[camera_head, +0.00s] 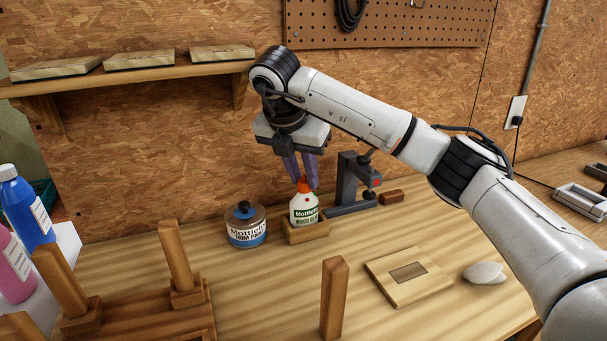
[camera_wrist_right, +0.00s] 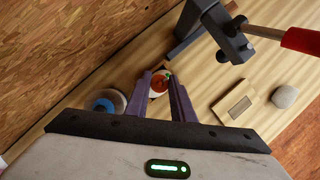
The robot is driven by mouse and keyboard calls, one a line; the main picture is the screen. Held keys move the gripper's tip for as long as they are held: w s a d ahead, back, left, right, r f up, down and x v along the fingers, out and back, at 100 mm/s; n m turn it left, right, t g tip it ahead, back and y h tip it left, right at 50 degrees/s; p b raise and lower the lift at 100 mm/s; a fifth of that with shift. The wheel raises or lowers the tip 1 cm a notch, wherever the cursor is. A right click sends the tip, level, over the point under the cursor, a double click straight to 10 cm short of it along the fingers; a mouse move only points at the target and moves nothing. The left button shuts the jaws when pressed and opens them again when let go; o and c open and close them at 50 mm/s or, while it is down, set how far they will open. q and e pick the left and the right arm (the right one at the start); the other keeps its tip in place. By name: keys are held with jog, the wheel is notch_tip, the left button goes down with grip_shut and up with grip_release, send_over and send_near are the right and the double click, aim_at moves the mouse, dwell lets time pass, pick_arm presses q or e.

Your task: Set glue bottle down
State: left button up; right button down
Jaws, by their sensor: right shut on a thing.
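The glue bottle (camera_head: 304,209) is white with an orange cap and a green-and-white label. It stands upright in a small wooden holder (camera_head: 305,235) on the workbench; whether its base rests on the holder's floor is hidden. My right gripper (camera_head: 303,184) comes down from above, its purple fingers shut on the bottle at its cap. In the right wrist view the bottle (camera_wrist_right: 158,84) shows from above between the fingertips (camera_wrist_right: 162,80). My left gripper is in neither view.
A round jar (camera_head: 246,228) stands just left of the holder. A grey clamp stand (camera_head: 349,185) is close on the right. A wooden rack with upright posts (camera_head: 176,255), a lone post (camera_head: 334,295), a wooden plate (camera_head: 380,272) and a stone (camera_head: 485,273) are nearer the front.

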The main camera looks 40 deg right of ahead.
jog(key=c, duration=1.5)
grip_release()
jog(key=shift+f, duration=0.1)
jog(key=p+v, duration=0.1)
jog(key=v, duration=0.5)
jog(key=s+a, duration=0.2)
jog(key=a, duration=0.1)
jog(key=s+a, duration=0.2)
jog(key=a, duration=0.1)
jog(key=s+a, duration=0.1)
jog(key=a, duration=0.3)
jog(key=shift+s+a+f, duration=0.1)
jog(key=shift+s+f, duration=0.25)
jog(key=shift+s, duration=0.05)
